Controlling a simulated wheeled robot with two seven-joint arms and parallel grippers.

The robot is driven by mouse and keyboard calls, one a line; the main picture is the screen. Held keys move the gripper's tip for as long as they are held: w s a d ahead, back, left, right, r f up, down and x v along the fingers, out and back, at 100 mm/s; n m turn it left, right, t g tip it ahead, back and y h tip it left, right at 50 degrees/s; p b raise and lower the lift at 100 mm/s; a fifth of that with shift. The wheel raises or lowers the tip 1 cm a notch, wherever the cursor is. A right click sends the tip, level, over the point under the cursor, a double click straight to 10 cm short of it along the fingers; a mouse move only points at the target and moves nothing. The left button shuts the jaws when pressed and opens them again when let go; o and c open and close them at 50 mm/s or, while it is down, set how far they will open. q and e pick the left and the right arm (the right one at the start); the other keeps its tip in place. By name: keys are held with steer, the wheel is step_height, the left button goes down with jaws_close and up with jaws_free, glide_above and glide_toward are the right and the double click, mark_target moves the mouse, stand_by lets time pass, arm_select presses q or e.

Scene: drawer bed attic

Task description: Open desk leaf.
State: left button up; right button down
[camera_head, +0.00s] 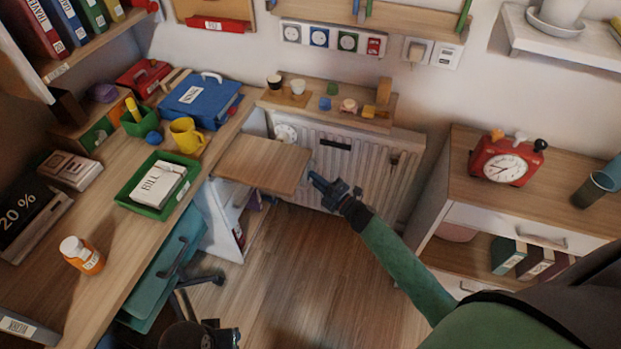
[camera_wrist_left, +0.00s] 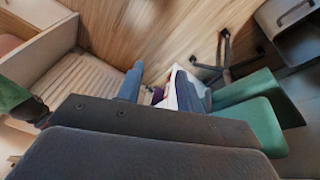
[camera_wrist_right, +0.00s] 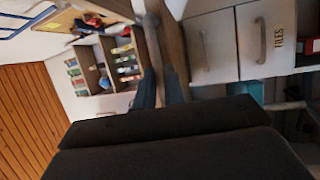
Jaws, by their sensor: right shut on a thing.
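The desk leaf (camera_head: 262,163) is a light wooden panel at the far end of the desk, in front of the radiator. It stands out from the desk end at about desk height, and I cannot tell whether it is quite level. My right gripper (camera_head: 318,180) is at the leaf's right edge, shut on it. In the right wrist view, a brown wooden strip runs between the close fingers (camera_wrist_right: 160,88). My left gripper (camera_wrist_left: 160,88) shows in the left wrist view with its fingers apart and nothing clearly between them.
The desk (camera_head: 125,215) holds a green tray (camera_head: 145,205), a yellow mug (camera_head: 187,135) and a blue case (camera_head: 200,100). A radiator (camera_head: 345,165) stands behind the leaf. A cabinet with a red clock (camera_head: 505,160) is at right. The wooden floor (camera_head: 310,275) between is mostly clear.

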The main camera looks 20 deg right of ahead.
steer(key=c, duration=1.5)
jaws_free()
arm_select(q)
steer(key=shift+w+d, duration=0.1)
steer(key=shift+d, duration=0.05)
